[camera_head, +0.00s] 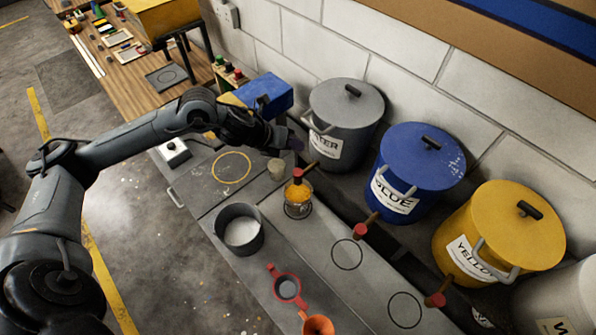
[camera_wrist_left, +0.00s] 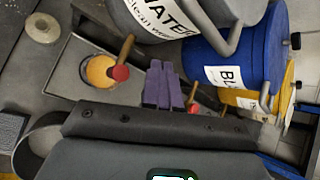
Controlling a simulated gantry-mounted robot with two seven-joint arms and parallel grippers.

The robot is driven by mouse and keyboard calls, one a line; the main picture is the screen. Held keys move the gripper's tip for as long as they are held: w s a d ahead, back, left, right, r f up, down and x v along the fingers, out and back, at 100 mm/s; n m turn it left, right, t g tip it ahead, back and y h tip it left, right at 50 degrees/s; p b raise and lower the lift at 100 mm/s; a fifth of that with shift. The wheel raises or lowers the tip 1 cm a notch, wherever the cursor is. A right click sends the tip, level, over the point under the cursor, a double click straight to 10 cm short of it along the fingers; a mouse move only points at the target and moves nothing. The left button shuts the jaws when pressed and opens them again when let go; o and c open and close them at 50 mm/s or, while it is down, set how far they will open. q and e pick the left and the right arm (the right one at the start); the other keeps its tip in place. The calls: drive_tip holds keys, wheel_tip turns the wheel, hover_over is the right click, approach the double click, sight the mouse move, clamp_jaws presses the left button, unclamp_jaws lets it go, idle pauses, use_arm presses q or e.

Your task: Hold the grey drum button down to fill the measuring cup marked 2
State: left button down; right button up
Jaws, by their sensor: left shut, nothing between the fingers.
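The grey drum (camera_head: 345,118), its label partly reading "WATER", stands against the wall; its label also shows in the left wrist view (camera_wrist_left: 160,18). A red button (camera_head: 298,173) on a wooden stub juts out in front of it, and shows in the left wrist view (camera_wrist_left: 120,73). Below it a measuring cup (camera_head: 297,196) with orange-yellow contents stands on a marked circle; no number is readable on it. My left gripper (camera_head: 294,143) is shut and empty, its purple fingertips (camera_wrist_left: 163,85) close to the grey drum's front, beside the button and apart from it. My right gripper is out of view.
A blue drum (camera_head: 418,175) and a yellow drum (camera_head: 498,228) stand to the right, with red buttons (camera_head: 361,230) in front. A dark pot (camera_head: 238,232) with pale contents, a red-handled cup (camera_head: 286,288) and an orange funnel (camera_head: 318,325) are on the bench. Empty circles lie at right.

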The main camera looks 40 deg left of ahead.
sight(295, 173)
use_arm(q)
drive_tip(key=shift+f, duration=0.15)
wheel_tip(295, 173, down, 9)
drive_tip(key=b, duration=0.7)
drive_tip(key=shift+r, duration=0.2)
idle(0.7)
idle(0.8)
drive_tip(key=shift+f, duration=0.1)
drive_tip(key=shift+f+b, duration=0.3)
drive_tip(key=shift+b, duration=0.1)
